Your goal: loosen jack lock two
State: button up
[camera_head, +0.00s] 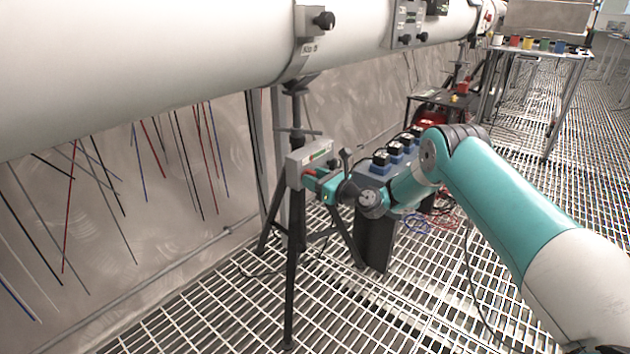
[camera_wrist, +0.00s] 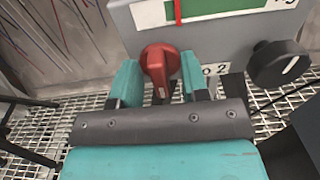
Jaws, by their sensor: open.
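The jack's grey box (camera_head: 300,163) sits on a black tripod stand under the big pipe. A black knob (camera_wrist: 278,65) with a white line is to the right. My gripper (camera_head: 316,181) also shows at the box in the head view.
The pipe (camera_head: 150,60) runs overhead, with a clamp (camera_head: 311,45) above the stand. A dark case with blue-based black units (camera_head: 380,162) stands close behind my wrist. Cables lie on the grating floor. A table with coloured cups (camera_head: 530,45) is far back.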

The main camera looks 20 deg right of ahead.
grip_shut()
jog(key=shift+n, duration=0.3)
jog(key=n, duration=0.3)
jog(key=n+b, duration=0.1)
jog(key=n, duration=0.4)
jog(key=shift+s+a+f, duration=0.1)
jog(key=n+b, duration=0.1)
jog(key=n, duration=0.3)
jog(key=shift+f, duration=0.1)
jog(key=shift+n+b, duration=0.6)
jog(key=shift+n, duration=1.8)
